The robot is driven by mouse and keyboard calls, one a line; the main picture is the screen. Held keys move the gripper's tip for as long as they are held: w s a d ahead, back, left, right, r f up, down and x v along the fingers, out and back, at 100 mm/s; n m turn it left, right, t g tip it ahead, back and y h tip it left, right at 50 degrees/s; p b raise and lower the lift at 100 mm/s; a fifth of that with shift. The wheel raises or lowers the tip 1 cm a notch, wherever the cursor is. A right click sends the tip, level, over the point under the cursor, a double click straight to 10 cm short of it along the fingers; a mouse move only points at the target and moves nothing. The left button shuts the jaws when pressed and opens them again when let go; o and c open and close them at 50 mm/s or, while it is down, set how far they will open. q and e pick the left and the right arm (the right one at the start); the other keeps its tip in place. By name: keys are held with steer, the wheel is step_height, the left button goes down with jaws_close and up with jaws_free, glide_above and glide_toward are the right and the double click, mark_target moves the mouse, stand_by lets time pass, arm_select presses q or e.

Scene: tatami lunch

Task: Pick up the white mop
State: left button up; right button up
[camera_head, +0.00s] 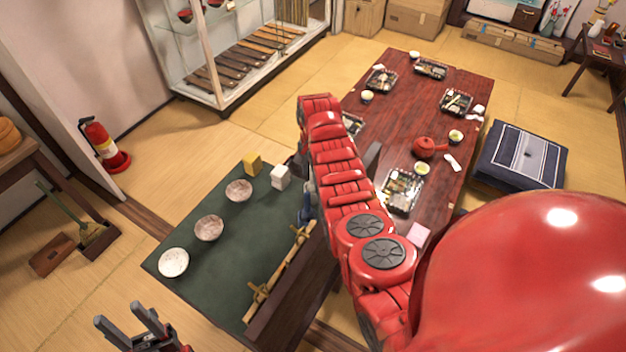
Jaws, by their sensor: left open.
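I cannot make out a white mop in the head view. The items nearest in kind are a broom with a green handle (64,208) and a brown dustpan (53,255) on the floor at the left. My left gripper (119,313) is at the bottom left edge, open and empty, with its two dark fingers apart. It is in front of the dark green table and touches nothing that I can see. My red right arm (345,180) crosses the middle, and I cannot make out its gripper.
A dark green table (190,277) holds three bowls, a yellow block (253,163) and a white block (280,177). A low dining table (395,100) carries lunch trays and a red teapot (430,148). A fire extinguisher (104,147) stands by the left wall. Tatami is clear beyond the green table.

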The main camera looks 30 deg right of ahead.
steer(key=shift+w+f, duration=0.1)
steer(key=shift+f, duration=0.7)
jaws_close()
